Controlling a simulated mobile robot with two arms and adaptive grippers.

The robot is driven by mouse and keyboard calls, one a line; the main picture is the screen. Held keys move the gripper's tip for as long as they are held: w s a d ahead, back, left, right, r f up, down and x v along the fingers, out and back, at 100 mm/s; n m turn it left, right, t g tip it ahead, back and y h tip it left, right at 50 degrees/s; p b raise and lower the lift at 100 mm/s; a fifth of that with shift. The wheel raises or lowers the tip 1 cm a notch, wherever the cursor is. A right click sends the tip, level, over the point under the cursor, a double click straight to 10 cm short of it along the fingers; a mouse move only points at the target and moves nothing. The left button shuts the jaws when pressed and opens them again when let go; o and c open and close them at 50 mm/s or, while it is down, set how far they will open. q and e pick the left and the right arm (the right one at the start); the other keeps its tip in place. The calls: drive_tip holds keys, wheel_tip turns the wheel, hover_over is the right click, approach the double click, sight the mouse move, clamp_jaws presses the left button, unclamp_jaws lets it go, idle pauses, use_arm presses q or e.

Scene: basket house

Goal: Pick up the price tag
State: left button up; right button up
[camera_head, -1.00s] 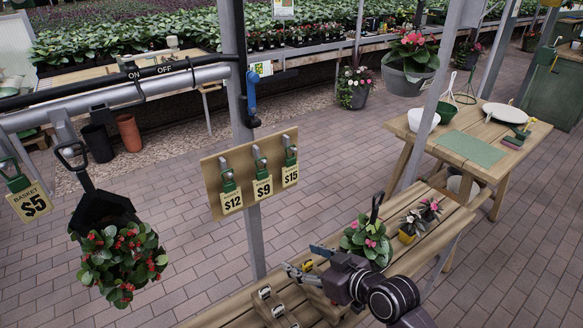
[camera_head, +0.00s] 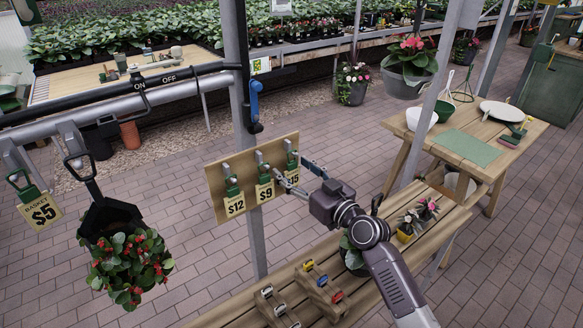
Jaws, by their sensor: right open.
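Several yellow price tags hang from green clips on a wooden board (camera_head: 220,172) fixed to a grey post. From left to right they are the $12 tag (camera_head: 235,206), the $9 tag (camera_head: 264,192) and the $15 tag (camera_head: 296,185). A "Basket $5" tag (camera_head: 40,211) hangs from the rail at the far left. My right gripper (camera_head: 293,174) is open at the board's right side, around or in front of the $15 tag and partly hiding it. I cannot tell whether it touches the tag. My left gripper is not in view.
A hanging basket with red flowers (camera_head: 130,268) hangs below the rail at left. The wooden bench (camera_head: 235,318) below holds clip racks (camera_head: 318,290) and small potted plants (camera_head: 426,210). A side table (camera_head: 510,155) with bowls stands at right.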

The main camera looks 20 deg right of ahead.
drive_tip(key=shift+w+a+f, duration=0.1)
drive_tip(key=shift+w, duration=0.2)
drive_tip(key=shift+c, duration=0.3)
drive_tip(key=c, duration=0.9)
